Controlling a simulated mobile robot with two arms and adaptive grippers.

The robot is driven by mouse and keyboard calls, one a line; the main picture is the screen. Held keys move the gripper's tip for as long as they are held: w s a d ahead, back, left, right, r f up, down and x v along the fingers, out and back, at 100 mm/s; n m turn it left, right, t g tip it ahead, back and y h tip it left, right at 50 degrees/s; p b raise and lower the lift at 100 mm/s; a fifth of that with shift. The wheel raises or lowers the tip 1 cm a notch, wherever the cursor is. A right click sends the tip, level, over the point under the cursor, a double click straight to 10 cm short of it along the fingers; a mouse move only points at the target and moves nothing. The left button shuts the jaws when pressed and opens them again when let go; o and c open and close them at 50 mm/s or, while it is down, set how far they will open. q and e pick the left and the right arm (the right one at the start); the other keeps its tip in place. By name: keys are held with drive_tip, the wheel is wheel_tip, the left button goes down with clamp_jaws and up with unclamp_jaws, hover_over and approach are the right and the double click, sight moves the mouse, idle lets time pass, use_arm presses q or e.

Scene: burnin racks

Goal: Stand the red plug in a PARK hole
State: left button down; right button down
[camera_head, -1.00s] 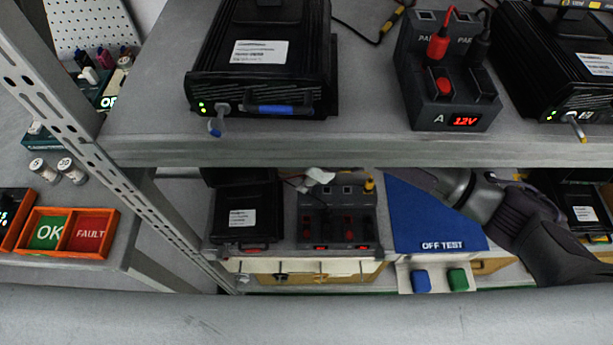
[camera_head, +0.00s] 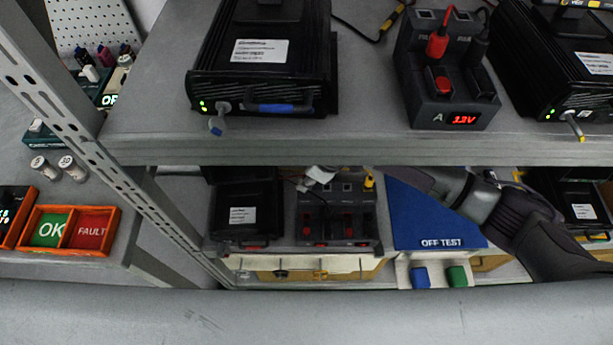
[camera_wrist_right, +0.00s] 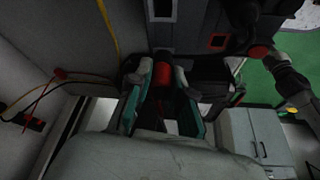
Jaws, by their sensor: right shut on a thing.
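The red plug (camera_wrist_right: 163,74) shows in the right wrist view between the two pale fingers of my right gripper (camera_wrist_right: 162,80), which is shut on it. Its lower end is dark and hard to make out. In the head view my right arm reaches under the upper shelf, and the pale right gripper (camera_head: 318,176) shows small and partly hidden at the back of the lower dark supply block (camera_head: 338,225). Square framed holes (camera_head: 346,187) show on top of that block; their labels are too small to read. My left gripper is not in view.
The upper shelf (camera_head: 330,150) hangs over the lower one. On it stands another supply block (camera_head: 452,90) with a red and a black plug at its PARK holes. A black unit (camera_head: 245,210) stands left of the lower block, a blue OFF TEST panel (camera_head: 430,215) right.

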drive_tip(key=c, duration=0.6)
unclamp_jaws()
